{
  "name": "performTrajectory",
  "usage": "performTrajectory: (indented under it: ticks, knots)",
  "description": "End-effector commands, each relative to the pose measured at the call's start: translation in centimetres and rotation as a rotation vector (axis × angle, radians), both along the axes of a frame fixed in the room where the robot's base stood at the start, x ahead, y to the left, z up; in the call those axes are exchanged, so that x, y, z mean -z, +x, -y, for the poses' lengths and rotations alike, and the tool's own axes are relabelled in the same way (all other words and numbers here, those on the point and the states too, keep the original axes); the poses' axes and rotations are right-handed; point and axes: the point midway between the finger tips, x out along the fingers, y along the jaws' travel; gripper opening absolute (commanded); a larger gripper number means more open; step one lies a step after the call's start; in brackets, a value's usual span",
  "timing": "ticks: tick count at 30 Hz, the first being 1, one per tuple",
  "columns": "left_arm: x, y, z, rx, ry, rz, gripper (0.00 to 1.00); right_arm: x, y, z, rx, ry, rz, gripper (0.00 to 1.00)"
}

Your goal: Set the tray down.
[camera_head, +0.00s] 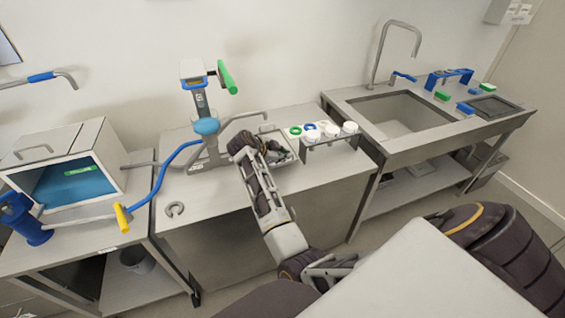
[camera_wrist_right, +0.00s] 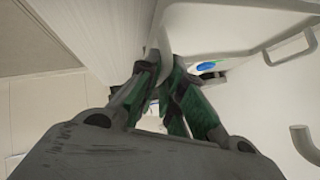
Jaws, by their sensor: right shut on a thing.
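My left gripper is not in view.
A rack (camera_head: 318,146) with white-topped containers stands right of the tray. An open white box (camera_head: 104,151) is on the left table; a sink (camera_head: 402,115) is right.

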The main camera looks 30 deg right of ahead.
Motion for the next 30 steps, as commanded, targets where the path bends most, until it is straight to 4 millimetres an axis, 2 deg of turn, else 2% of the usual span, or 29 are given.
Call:
performTrajectory:
  ticks: [9, 17, 18, 23, 30]
  knots:
    - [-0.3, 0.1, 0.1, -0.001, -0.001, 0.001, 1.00, 3.0, 0.0, 0.0, -0.001, -0.001, 0.000, 0.00]
    - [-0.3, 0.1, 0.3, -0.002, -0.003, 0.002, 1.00, 3.3, 0.0, 0.0, -0.001, 0.000, 0.001, 0.00]
    - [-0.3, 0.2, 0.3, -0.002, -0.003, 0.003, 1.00, 3.4, -0.1, 0.0, -0.001, 0.001, -0.002, 0.10]
    - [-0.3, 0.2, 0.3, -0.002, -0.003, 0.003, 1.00, 3.4, 0.0, 0.0, -0.001, 0.000, -0.002, 0.30]
    - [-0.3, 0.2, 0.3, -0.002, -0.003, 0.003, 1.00, 3.3, 0.0, 0.0, -0.001, 0.000, -0.001, 0.30]
